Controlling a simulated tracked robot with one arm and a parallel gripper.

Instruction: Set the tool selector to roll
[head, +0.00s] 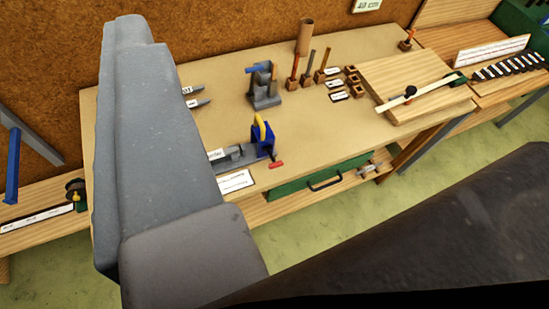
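A blue device (264,141) with an upright yellow lever (257,122) and a small red handle (276,165) stands near the front edge of the bench. It is joined to a grey bed (235,159) whose left end is hidden by my arm. It may carry the tool selector, but I cannot read its setting. A white card (235,181) lies in front, its print too small to read. My gripper's fingertips do not show; large grey parts of my arm fill the left and a dark part the lower right.
The bench top (222,105) holds a grey stand (264,92), several handled tools (308,74) in wooden blocks, a brown tube (304,36) and a wooden board (405,78). A green drawer (318,178) is below. Green floor (300,235) is open in front.

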